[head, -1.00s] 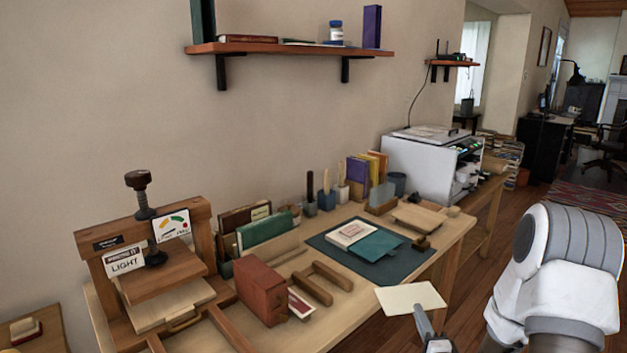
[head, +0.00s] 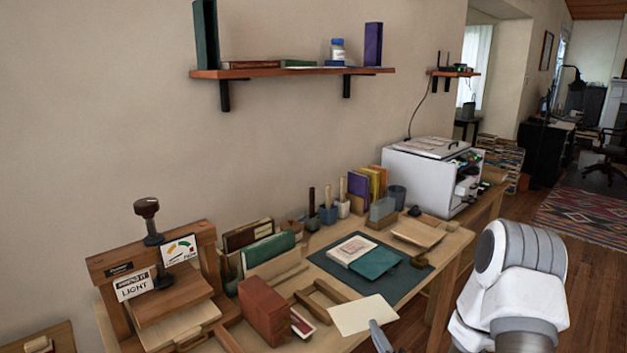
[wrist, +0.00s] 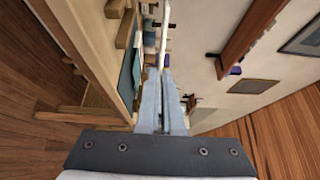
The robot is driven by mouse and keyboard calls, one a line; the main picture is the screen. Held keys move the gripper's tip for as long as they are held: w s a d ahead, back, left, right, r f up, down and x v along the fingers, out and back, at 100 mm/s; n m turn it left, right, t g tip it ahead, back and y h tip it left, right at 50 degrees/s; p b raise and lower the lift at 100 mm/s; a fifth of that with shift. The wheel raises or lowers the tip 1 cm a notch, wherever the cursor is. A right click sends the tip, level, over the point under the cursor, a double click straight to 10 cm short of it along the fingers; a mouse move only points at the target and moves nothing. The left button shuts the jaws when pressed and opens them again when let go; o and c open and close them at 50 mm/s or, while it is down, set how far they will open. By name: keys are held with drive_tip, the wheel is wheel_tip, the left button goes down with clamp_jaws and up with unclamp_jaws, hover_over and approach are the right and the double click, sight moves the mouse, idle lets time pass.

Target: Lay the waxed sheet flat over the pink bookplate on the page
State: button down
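The waxed sheet (head: 350,315) is a pale cream rectangle near the table's front edge in the head view. My gripper (head: 376,328) is shut on its near edge; in the wrist view the fingers (wrist: 164,75) pinch the sheet (wrist: 165,30), seen nearly edge-on. The open book lies further back on a dark mat (head: 332,270), its cream page (head: 340,256) left of its teal cover (head: 374,264). A small pinkish patch, apparently the bookplate (head: 353,246), shows on the page. The sheet is apart from the book.
Wooden bars (head: 318,297) and a red-brown block (head: 263,310) stand left of the sheet. A wooden press (head: 165,290) is at the left. A pale board (head: 418,233) lies behind the mat, and a white machine (head: 425,175) stands at the far end.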

drive_tip(key=s+r+n+g+y+p, duration=0.2)
drive_tip(key=s+r+n+y+p, duration=0.15)
drive_tip(key=r+p, duration=0.55)
drive_tip(key=shift+w+r+m+t+h+b, duration=0.15)
drive_tip(key=shift+w+m+t+h, duration=0.25)
drive_tip(key=shift+w+m+h, duration=0.5)
drive_tip(key=shift+w+m+t+h+b, duration=0.4)
drive_tip(key=shift+m+h, duration=0.6)
drive_tip(key=shift+h, duration=0.6)
drive_tip(key=shift+w+r+m+t+h+b, duration=0.1)
drive_tip(key=shift+w+m+t+h, duration=0.3)
drive_tip(key=shift+w+m+h, duration=0.7)
drive_tip(key=shift+s+d+f, duration=0.1)
drive_tip(key=shift+s, duration=0.2)
drive_tip(key=shift+w, duration=0.15)
